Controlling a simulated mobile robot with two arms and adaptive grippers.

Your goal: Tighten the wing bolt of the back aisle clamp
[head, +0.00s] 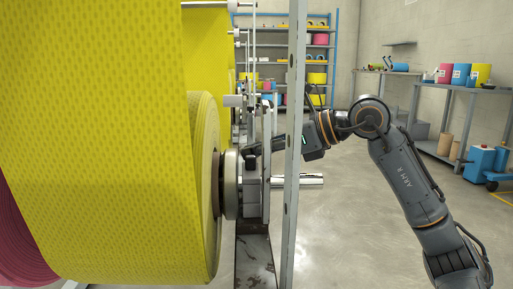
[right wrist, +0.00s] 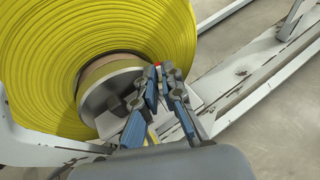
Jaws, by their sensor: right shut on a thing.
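The grey clamp (head: 251,190) sits on the shaft end beside the large yellow roll (head: 203,170), behind a grey upright. My right gripper (head: 262,147) reaches in from the right past the upright to the top of the clamp. In the right wrist view, the fingers of my right gripper (right wrist: 163,78) are closed together over the clamp area, beside the roll's round metal hub (right wrist: 105,92). The wing bolt is mostly hidden between and behind the fingers; a small red spot shows at their tips. My left gripper is not in view.
A grey upright (head: 293,150) stands close to my right forearm. A metal shaft end (head: 300,181) sticks out to the right below it. A blue shelf rack (head: 300,60) and a side bench (head: 455,88) stand farther back.

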